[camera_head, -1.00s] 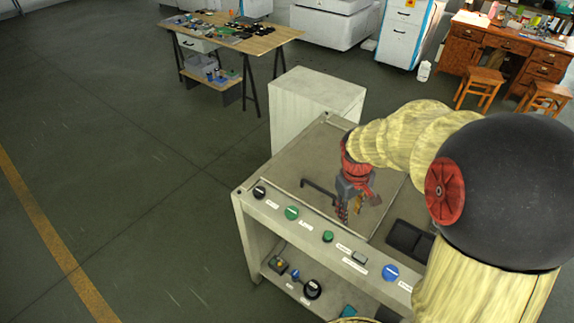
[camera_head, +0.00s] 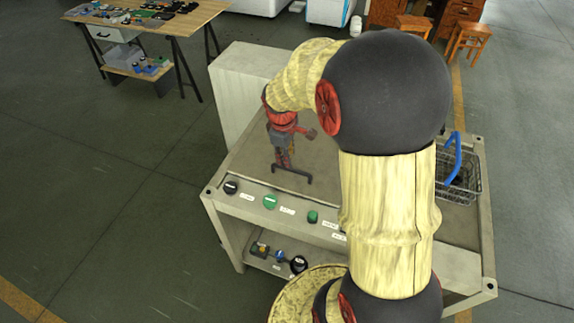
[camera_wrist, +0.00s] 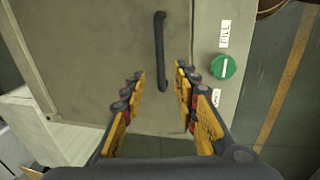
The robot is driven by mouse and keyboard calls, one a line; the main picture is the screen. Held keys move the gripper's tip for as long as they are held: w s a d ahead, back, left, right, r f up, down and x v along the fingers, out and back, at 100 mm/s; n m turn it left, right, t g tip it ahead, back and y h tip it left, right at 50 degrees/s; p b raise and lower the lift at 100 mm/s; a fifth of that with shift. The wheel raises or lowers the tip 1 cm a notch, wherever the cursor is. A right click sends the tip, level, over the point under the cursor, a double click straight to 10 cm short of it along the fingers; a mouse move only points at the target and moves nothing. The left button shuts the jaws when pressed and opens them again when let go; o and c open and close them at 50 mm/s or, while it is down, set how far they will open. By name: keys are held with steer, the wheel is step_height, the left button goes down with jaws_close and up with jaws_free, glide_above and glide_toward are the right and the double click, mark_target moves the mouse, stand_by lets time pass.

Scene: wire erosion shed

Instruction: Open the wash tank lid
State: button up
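The wash tank lid (camera_head: 322,182) is a flat grey-beige panel lying level in the top of the bench, and it looks shut. Its dark bar handle (camera_head: 292,177) runs along the lid's near side. My gripper (camera_head: 285,163) points down over the handle. In the wrist view the lid (camera_wrist: 100,60) fills much of the picture and the handle (camera_wrist: 160,50) stands upright in it. My gripper (camera_wrist: 160,76) is open there, with the handle's lower end between the two fingers in the picture. I cannot tell whether they touch it.
A front panel carries a black knob (camera_head: 231,187), a green knob (camera_head: 270,201) and a smaller green button (camera_head: 313,216). A wire basket (camera_head: 462,186) with a blue handle sits at the right. A pale cabinet (camera_head: 238,100) stands behind the bench. Open floor lies left.

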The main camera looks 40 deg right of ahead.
steer(key=f, duration=0.2)
steer(key=d+f+b, duration=0.1)
steer(key=f, duration=0.4)
steer(key=shift+w+d+f+b, duration=0.15)
steer(key=shift+w+f+b, duration=0.2)
steer(key=shift+w+f, duration=0.05)
steer(key=shift+c, duration=1.1)
jaws_close()
